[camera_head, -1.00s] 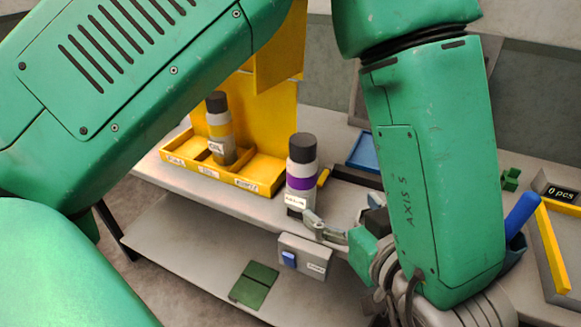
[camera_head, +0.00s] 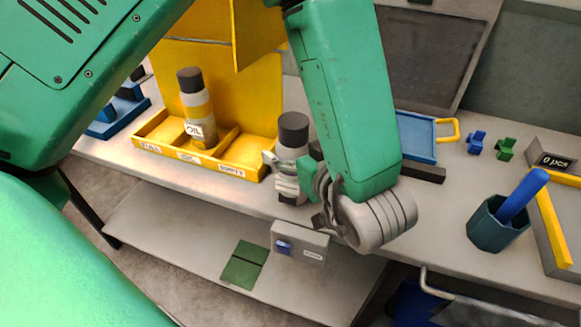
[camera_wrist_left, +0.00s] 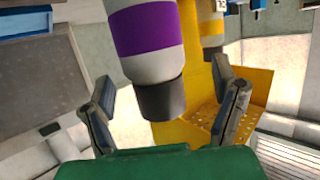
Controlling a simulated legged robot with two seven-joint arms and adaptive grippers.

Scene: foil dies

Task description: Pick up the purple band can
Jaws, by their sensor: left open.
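The purple band can (camera_head: 293,131), grey with a dark cap, stands upright on the grey table, right of the yellow tray. In the head view my left gripper covers its middle, so the purple band is hidden there. In the left wrist view the can (camera_wrist_left: 147,35) appears upside down, its purple band clear and its dark cap between the fingers. My left gripper (camera_head: 287,170) is open, one finger on each side of the can. In the left wrist view a gap shows between the can and each finger (camera_wrist_left: 163,80). My right gripper is out of view.
A yellow tray (camera_head: 160,152) with labelled compartments holds a yellow-banded can (camera_head: 196,104), close left of the purple band can. A yellow panel (camera_head: 235,100) stands behind. A blue tray (camera_head: 416,138) and a dark cup (camera_head: 487,232) with a blue rod are to the right.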

